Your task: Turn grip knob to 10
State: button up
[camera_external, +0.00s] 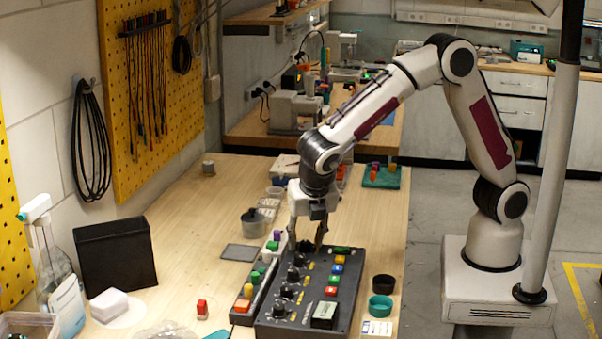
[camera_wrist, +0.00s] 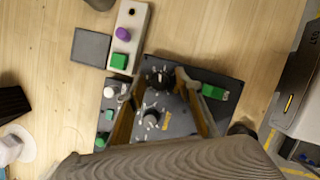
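A dark control panel (camera_external: 345,290) lies on the bench with a column of black knobs along its left side. My gripper (camera_external: 307,238) points down over the panel's far end, its two fingers apart. The farthest black knob (camera_external: 306,246) is between and just below the fingertips. In the wrist view this knob (camera_wrist: 160,78) lies between the fingertips of my gripper (camera_wrist: 160,74), with white marks around it. I see a gap on both sides, and no clear contact. A second knob (camera_wrist: 151,118) is nearer the palm. The knob labels are too small to read.
Coloured buttons and a green switch (camera_wrist: 215,91) sit on the panel. A narrow grey button box (camera_external: 251,297) stands along its left side. Black (camera_external: 383,283) and teal (camera_external: 380,306) cups stand to the right. A grey pot (camera_external: 252,222) stands beyond the box.

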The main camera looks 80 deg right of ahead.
grip_shut()
jog(key=shift+n, duration=0.3)
jog(key=n+t, duration=0.1)
jog(key=n, duration=0.2)
jog(key=n+y, duration=0.1)
jog(key=n, duration=0.1)
jog(key=shift+s+d+n+t+y, duration=0.15)
jog(key=shift+n+t+y, duration=0.15)
jog(key=shift+n+t, duration=0.1)
jog(key=shift+d+n+t+y, duration=0.15)
jog(key=shift+n+y, duration=0.35)
jog(key=shift+n, duration=0.9)
jog(key=shift+a+n+t+y, duration=0.1)
jog(key=shift+n+t+y, duration=0.3)
jog(key=shift+n, duration=1)
jog(key=shift+n+y, duration=0.3)
grip_release()
